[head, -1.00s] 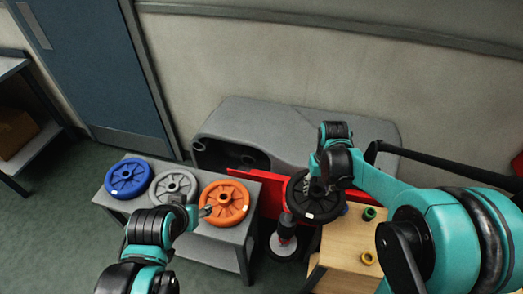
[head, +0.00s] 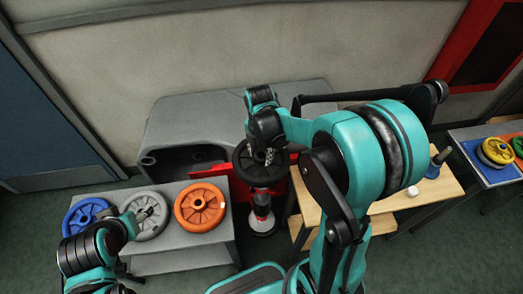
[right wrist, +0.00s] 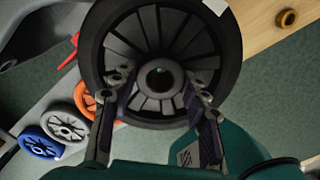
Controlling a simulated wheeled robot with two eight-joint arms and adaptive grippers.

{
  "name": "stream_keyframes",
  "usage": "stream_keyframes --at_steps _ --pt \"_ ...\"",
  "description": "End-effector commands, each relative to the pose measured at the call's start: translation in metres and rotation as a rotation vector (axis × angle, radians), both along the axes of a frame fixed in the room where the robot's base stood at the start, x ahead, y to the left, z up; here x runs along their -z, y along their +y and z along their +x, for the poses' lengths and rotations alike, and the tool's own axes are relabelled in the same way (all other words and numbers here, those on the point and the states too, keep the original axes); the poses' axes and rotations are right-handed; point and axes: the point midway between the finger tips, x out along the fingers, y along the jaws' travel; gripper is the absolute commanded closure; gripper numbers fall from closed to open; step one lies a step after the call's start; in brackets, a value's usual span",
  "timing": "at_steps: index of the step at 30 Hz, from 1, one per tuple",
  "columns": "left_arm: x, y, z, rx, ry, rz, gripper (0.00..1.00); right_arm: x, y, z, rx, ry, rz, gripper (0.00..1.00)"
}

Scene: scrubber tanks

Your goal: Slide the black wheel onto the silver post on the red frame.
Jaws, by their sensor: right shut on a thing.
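My right gripper (head: 266,150) is shut on the black wheel (head: 243,173), at its hub. In the right wrist view the fingers (right wrist: 160,88) lie on both sides of the hub of the black wheel (right wrist: 228,45). The wheel is held in front of the red frame (head: 208,169), above a red and black stand. The silver post is not visible; the wheel and gripper cover that area. A red piece also shows left of the wheel in the wrist view (right wrist: 70,52). My left gripper (head: 143,213) is over the grey wheel; its finger opening is unclear.
Blue (head: 83,215), grey (head: 152,228) and orange (head: 190,222) wheels lie on a grey table (head: 190,262). The grey scrubber body (head: 190,118) stands behind. Coloured discs (head: 497,151) lie far right.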

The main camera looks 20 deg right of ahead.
Motion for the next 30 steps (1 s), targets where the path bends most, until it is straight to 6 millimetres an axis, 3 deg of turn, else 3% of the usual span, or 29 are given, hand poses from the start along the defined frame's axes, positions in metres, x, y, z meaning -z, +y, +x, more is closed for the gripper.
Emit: stream_keyframes --at_steps 4,11,30 --pt "-0.004 0.000 0.000 0.000 0.000 0.000 0.38 -0.003 -0.003 -0.001 -0.130 0.002 0.000 1.00" --pt "0.001 0.000 0.000 0.000 0.000 0.000 0.38 0.004 -0.003 -0.001 -0.173 0.002 0.000 1.00" --pt "0.042 0.000 0.000 0.000 0.000 0.000 0.38 0.055 -0.003 -0.002 -0.170 0.002 0.000 1.00"
